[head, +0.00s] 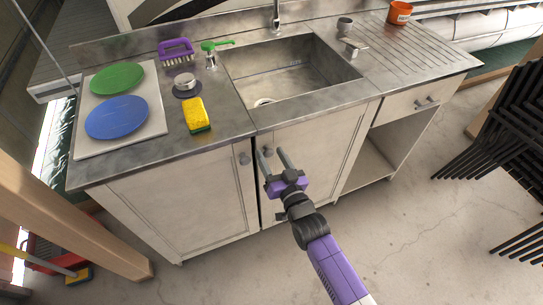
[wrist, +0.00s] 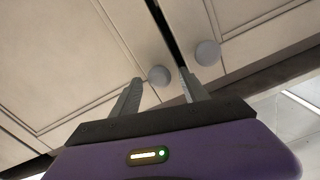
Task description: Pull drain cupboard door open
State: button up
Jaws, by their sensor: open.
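The drain cupboard door (head: 322,145) is the pale panelled door under the sink, and it is closed. Its round grey knob (head: 267,152) is near the door's upper left corner. My gripper (head: 271,151) is open in front of this knob, with one finger to each side in the picture. In the wrist view the same door (wrist: 80,62) fills the left side. Its knob (wrist: 159,75) shows between the tips of my open gripper (wrist: 160,77). I cannot tell whether the fingers reach around the knob or stop short of it.
A neighbouring closed door (head: 180,200) has its own knob (head: 245,158) just left of my gripper; that knob also shows in the wrist view (wrist: 207,52). The steel counter (head: 235,125) overhangs above. Stacked black chairs (head: 500,130) stand right. Concrete floor (head: 400,230) is clear in front.

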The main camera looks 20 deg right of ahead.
grip_shut()
dwell(0.3)
dwell(1.2)
